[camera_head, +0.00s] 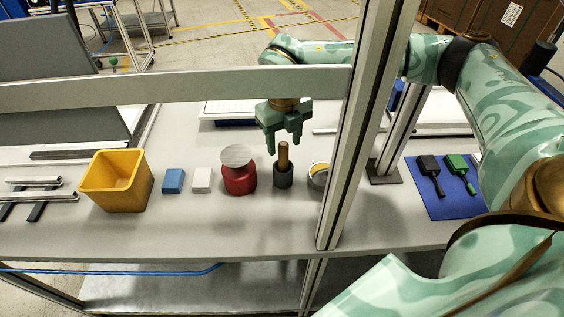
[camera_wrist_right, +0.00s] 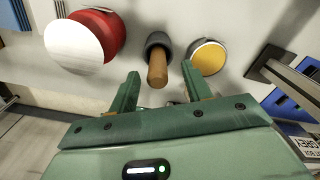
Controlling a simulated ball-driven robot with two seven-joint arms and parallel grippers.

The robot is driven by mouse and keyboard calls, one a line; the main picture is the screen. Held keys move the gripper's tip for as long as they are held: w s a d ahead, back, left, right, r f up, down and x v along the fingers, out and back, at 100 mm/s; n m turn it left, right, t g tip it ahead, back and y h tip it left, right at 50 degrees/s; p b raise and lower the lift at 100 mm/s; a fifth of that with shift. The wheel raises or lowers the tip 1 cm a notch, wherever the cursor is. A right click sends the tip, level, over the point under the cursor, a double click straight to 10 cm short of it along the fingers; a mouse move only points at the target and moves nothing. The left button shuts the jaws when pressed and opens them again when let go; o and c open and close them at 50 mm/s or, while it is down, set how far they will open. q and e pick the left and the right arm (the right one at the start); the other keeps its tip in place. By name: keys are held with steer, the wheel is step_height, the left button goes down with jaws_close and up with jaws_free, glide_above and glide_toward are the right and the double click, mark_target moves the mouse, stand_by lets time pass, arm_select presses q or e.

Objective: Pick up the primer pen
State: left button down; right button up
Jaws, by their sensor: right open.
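The primer pen appears to be the brown cylindrical stick (camera_head: 283,155) standing upright in a dark grey round holder (camera_head: 283,178) on the grey table. In the right wrist view the brown stick (camera_wrist_right: 157,70) and its dark holder (camera_wrist_right: 158,41) lie just beyond the fingers, about midway between them. My right gripper (camera_head: 284,148) is open and empty, with its fingers pointing down over or behind the stick; it also shows in the right wrist view (camera_wrist_right: 163,88). I cannot tell whether a finger touches the stick. My left gripper is not in view.
Left of the holder stand a red container with a pale round top (camera_head: 239,178), a white block (camera_head: 202,180), a blue block (camera_head: 173,181) and a yellow bin (camera_head: 120,186). A yellow-topped round tin (camera_head: 318,178) sits close right. A metal frame post (camera_head: 352,150) rises beside it.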

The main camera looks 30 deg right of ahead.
mark_target(283, 157)
steer(key=f, duration=0.3)
steer(key=f+b, duration=0.1)
steer(key=f, duration=0.1)
steer(key=shift+a+f+b, duration=0.2)
steer(key=shift+f+b, duration=0.1)
steer(key=shift+f, duration=0.1)
steer(key=shift+s+r, duration=0.1)
jaws_close()
